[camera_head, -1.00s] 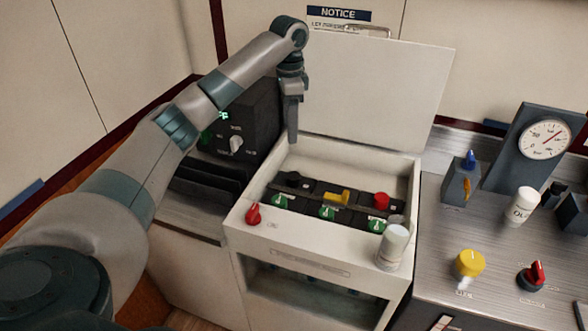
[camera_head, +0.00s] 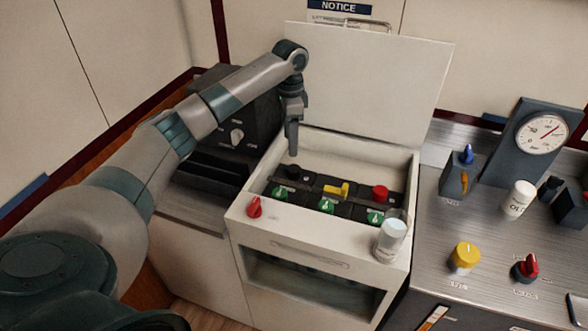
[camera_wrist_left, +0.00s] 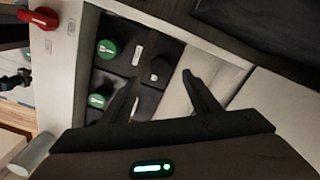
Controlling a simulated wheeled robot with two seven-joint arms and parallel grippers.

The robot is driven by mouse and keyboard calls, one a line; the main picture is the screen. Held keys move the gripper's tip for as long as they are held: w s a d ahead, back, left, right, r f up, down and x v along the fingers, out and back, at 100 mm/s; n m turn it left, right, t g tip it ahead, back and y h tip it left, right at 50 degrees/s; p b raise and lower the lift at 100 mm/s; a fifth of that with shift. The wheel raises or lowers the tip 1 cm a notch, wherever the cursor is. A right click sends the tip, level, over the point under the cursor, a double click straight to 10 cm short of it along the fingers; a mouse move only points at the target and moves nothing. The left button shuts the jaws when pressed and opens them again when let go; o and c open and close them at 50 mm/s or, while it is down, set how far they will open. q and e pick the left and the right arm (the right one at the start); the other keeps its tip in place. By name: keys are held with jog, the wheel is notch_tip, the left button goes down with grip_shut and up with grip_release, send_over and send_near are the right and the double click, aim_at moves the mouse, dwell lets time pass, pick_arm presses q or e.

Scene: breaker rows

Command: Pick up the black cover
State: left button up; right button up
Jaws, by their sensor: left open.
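The black cover (camera_head: 293,171) is a small round dark cap at the back left of the breaker row inside the white box. A yellow cover (camera_head: 337,189) and a red cover (camera_head: 380,193) sit to its right. My left gripper (camera_head: 293,153) points down just above the black cover, apart from it as far as the head view shows. In the left wrist view the two fingers of this gripper (camera_wrist_left: 162,88) are spread with nothing held between them. My right gripper is not seen.
The box's white lid (camera_head: 375,85) stands raised behind. Green knobs (camera_head: 326,206) line the front of the row. A red knob (camera_head: 254,207) and a clear white-topped container (camera_head: 391,240) are on the box's front ledge. A dark panel unit (camera_head: 245,125) stands left of the box.

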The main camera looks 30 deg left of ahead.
pick_arm(q)
jog(key=p, duration=0.1)
send_over(292, 169)
jog(key=f, duration=0.4)
jog(key=shift+a+f, duration=0.1)
jog(key=shift+a, duration=0.1)
jog(key=shift+f, duration=0.55)
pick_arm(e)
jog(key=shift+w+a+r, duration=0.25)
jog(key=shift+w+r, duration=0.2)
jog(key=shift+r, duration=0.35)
pick_arm(q)
jog(key=shift+f, duration=0.1)
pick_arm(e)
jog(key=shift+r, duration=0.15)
pick_arm(q)
jog(key=shift+f+p, duration=0.3)
jog(key=shift+p, duration=0.15)
notch_tip(292, 169, down, 4)
jog(key=shift+d+r+p, duration=0.1)
jog(key=shift+d+p, duration=0.05)
jog(key=shift+p, duration=0.7)
jog(key=shift+f, duration=0.3)
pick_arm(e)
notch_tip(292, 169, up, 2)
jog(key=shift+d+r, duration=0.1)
